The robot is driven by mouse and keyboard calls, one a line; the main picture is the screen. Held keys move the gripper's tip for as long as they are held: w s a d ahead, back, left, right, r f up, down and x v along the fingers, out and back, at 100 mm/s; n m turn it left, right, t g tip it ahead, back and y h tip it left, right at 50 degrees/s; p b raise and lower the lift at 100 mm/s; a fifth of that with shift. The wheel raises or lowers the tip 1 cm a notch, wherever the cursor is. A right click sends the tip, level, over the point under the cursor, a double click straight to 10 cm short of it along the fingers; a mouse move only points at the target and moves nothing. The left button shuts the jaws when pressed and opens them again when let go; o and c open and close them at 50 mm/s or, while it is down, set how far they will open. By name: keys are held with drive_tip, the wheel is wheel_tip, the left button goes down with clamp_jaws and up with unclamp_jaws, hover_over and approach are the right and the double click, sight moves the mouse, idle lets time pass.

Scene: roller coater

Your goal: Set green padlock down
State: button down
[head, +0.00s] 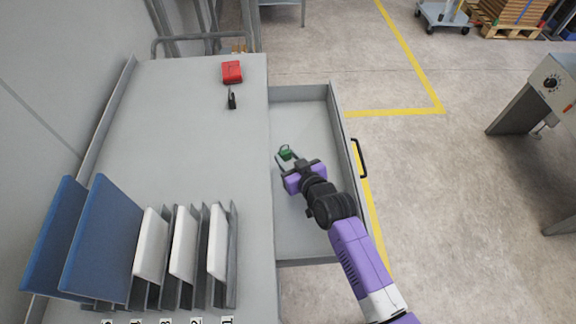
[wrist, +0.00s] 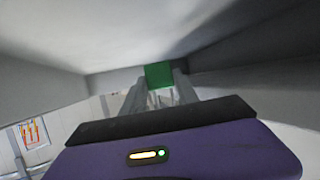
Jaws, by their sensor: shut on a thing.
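The green padlock (head: 286,153) is a small green block between the fingertips of my gripper (head: 284,159). My gripper is shut on it. In the wrist view the green padlock (wrist: 159,75) sits between the two grey fingers (wrist: 160,88). In the head view my gripper and the padlock are over the open grey drawer (head: 305,112), inside its outline. I cannot tell whether the padlock touches the drawer floor.
A grey table top (head: 190,150) lies left of the drawer. It bears a red padlock (head: 231,72), a small black item (head: 232,100) and a rack of white and blue panels (head: 103,235). The drawer's black handle (head: 359,158) is at right. The drawer's far part is clear.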

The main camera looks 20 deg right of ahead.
drive_tip(key=shift+f, duration=2.05)
drive_tip(key=shift+f+b, duration=0.15)
drive_tip(key=shift+b, duration=0.25)
drive_tip(key=c, duration=0.9)
unclamp_jaws()
drive_tip(key=shift+s, duration=0.35)
drive_tip(key=v, duration=0.7)
